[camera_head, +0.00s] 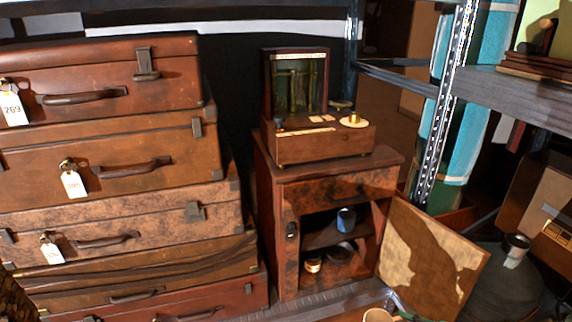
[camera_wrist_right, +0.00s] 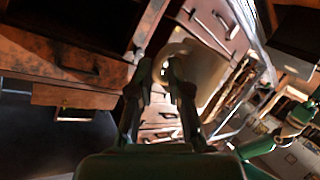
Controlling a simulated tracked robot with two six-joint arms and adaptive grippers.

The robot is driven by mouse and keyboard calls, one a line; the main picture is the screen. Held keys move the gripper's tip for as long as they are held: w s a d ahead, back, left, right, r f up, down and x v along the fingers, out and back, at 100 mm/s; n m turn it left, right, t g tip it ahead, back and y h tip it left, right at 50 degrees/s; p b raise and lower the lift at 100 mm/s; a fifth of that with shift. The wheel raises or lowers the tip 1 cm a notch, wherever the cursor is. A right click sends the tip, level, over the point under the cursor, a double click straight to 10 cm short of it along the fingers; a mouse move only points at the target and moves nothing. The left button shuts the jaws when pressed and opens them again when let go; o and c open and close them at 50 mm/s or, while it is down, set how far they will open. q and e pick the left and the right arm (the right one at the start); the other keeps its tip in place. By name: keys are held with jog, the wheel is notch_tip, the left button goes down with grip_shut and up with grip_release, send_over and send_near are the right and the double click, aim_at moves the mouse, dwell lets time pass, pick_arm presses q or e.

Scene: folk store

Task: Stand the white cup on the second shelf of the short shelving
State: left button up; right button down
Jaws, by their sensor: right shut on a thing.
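A pale cream-white cup (camera_wrist_right: 205,72) is held between the green fingers of my right gripper (camera_wrist_right: 163,80) in the right wrist view. The fingers are closed on its near side. The rim of a pale cup (camera_head: 378,315) shows at the bottom edge of the head view, mostly cut off. A low wooden cabinet (camera_head: 286,215) stands open in the middle, with shelves inside. A blue cup (camera_head: 346,219) stands on its upper shelf. A small jar (camera_head: 313,262) and a dark bowl (camera_head: 341,253) are on the level below. My left gripper is not seen.
The cabinet door (camera_head: 430,265) swings out to the right. A wooden box with a raised lid (camera_head: 320,142) sits on top. Stacked suitcases (camera_head: 110,140) fill the left. A metal rack post (camera_head: 445,110) rises at right.

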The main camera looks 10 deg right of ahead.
jog(key=w+a+r, duration=0.2)
jog(key=w+a, duration=0.2)
jog(key=a, duration=0.5)
jog(key=w+a+r+m+h, duration=0.15)
jog(key=w+a, duration=0.25)
jog(key=a, duration=0.5)
jog(key=w+a+r, duration=0.3)
jog(key=w+a, duration=0.1)
jog(key=a, duration=0.5)
jog(key=d+f+m+t+h, duration=0.2)
jog(key=d+f+m+h, duration=0.35)
jog(key=d, duration=0.25)
jog(key=s+r+p, duration=0.2)
jog(key=r+p, duration=0.9)
jog(key=r, duration=0.1)
jog(key=s+r+n+p, duration=0.1)
jog(key=s+r+p, duration=0.1)
jog(key=r+p, duration=0.9)
jog(key=shift+d+r, duration=0.15)
jog(key=shift+r, duration=0.85)
jog(key=shift+s, duration=0.15)
